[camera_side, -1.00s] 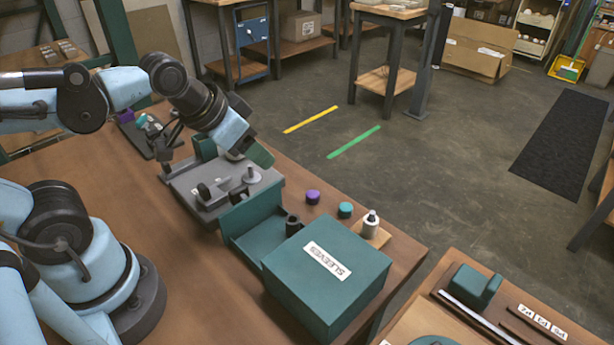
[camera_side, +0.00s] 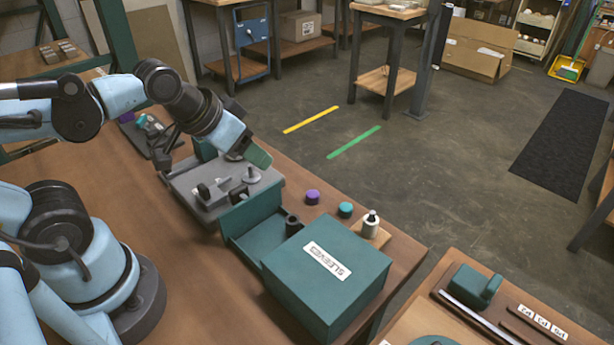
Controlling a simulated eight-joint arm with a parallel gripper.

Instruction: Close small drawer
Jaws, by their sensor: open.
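The small drawer (camera_side: 252,210) is green and stands pulled out at the left of a green box (camera_side: 345,255) labelled SLEEVES. A dark cylindrical sleeve (camera_side: 292,225) stands in it near the box opening. My gripper (camera_side: 257,157) is up and behind the drawer front, over the grey fixture, and apart from the drawer. It is open, and I see nothing held in it. Its jaws show only in part, with a green tip at the end.
A grey fixture (camera_side: 210,213) with small parts lies behind the drawer. A purple cap (camera_side: 312,197), a teal cap (camera_side: 345,210) and a white bottle-like part (camera_side: 371,224) stand behind the box. The brown table is clear in front of the drawer.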

